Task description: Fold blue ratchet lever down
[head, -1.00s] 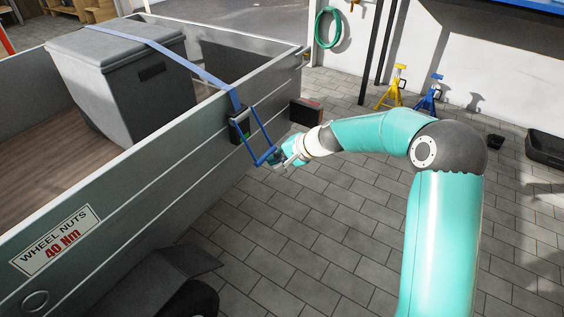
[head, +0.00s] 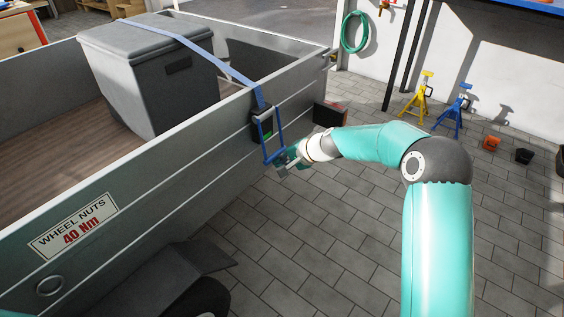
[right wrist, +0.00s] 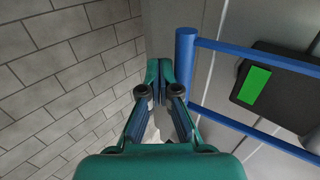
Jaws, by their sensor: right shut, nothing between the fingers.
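The blue ratchet lever (head: 264,145) is a U-shaped frame on the black ratchet body (head: 259,131) at the outer side wall of the trailer. It hangs steeply down along the wall, with its crossbar at the low end. My right gripper (head: 286,161) is at that low end, on its outer side. In the right wrist view my right gripper (right wrist: 160,78) is shut and empty, with the lever's blue crossbar (right wrist: 184,85) just right of the fingertips. I cannot tell if they touch. The ratchet body shows there with a green patch (right wrist: 254,85). My left gripper is out of view.
A blue strap (head: 205,45) runs from the ratchet over a grey box (head: 150,75) in the trailer (head: 150,200). A dark block with a red part (head: 330,114) sits by the trailer's far corner.

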